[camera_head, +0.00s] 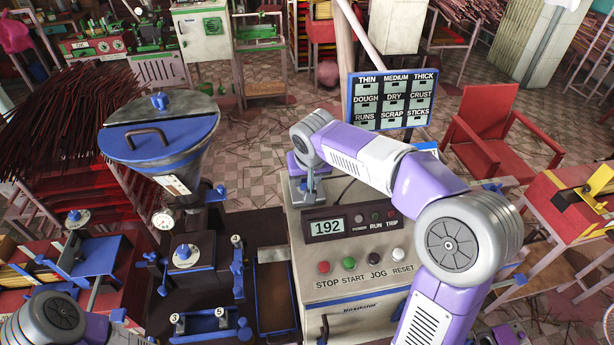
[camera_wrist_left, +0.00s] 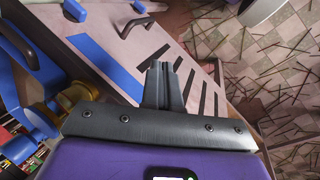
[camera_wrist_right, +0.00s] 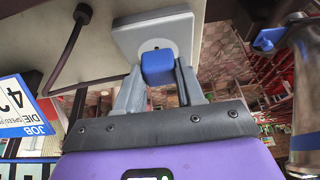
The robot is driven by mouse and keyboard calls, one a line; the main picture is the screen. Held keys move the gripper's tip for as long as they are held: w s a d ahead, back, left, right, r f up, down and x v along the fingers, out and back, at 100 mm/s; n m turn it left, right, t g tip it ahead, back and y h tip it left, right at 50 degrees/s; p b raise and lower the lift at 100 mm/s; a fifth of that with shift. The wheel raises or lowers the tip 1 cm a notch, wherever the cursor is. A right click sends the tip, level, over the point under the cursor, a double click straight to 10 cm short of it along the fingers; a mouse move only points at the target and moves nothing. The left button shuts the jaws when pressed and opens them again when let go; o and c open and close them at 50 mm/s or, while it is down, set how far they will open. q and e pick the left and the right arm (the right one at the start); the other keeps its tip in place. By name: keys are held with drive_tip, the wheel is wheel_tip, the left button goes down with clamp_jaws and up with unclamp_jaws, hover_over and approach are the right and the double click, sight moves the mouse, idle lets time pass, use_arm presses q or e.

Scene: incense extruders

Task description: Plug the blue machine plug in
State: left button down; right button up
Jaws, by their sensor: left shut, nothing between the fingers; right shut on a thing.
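The blue plug (camera_wrist_right: 158,67) is between the fingertips of my right gripper (camera_wrist_right: 160,85), which is shut on it. A pale grey socket plate (camera_wrist_right: 152,30) with a round face is directly beyond the plug. I cannot tell whether the plug touches it or is seated in it; its front is hidden. In the head view my right gripper (camera_head: 311,187) is at the back top edge of the control box (camera_head: 350,275). My left gripper (camera_wrist_left: 165,75) is shut and empty above a pale surface with dark slots; its fingers are not seen in the head view.
A dark cable (camera_wrist_right: 68,50) hangs left of the socket plate. A blue-rimmed sign (camera_head: 392,99) stands behind the control box. The blue-lidded hopper machine (camera_head: 160,130) is to its left. A red chair (camera_head: 505,135) is at the right.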

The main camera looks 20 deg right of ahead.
drive_tip(key=shift+f, duration=0.3)
drive_tip(key=o, duration=1.1)
drive_tip(key=shift+o, duration=0.2)
drive_tip(key=p+v, duration=0.1)
drive_tip(key=v, duration=0.6)
drive_tip(key=shift+r, duration=0.25)
drive_tip(key=shift+s, duration=0.15)
